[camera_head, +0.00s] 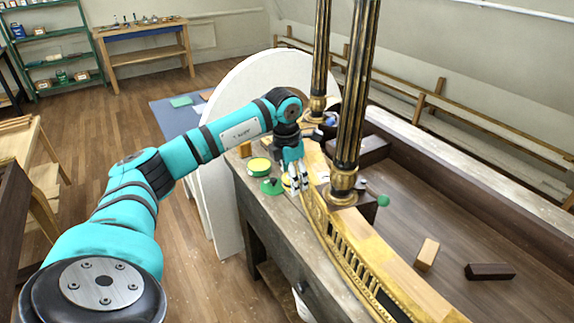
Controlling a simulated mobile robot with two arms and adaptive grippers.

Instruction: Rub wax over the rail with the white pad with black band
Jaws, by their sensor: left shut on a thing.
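The gilt console's curved gold rail (350,262) runs from beside my left gripper toward the bottom right. My left arm reaches in from the left, and its gripper (295,184) points down just left of the rail's far end. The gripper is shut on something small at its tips. The white pad with black band cannot be told clearly from the white and black fingers there. A green tin (259,166) with a yellow top and a green round piece (271,187) are left of the gripper. My right gripper is not in view.
Two black and gold columns (352,100) rise close right of my left arm. A light wood block (427,254) and a dark block (490,271) lie on the brown surface at right. The grey bench edge (262,200) is left of the rail. Open floor is at left.

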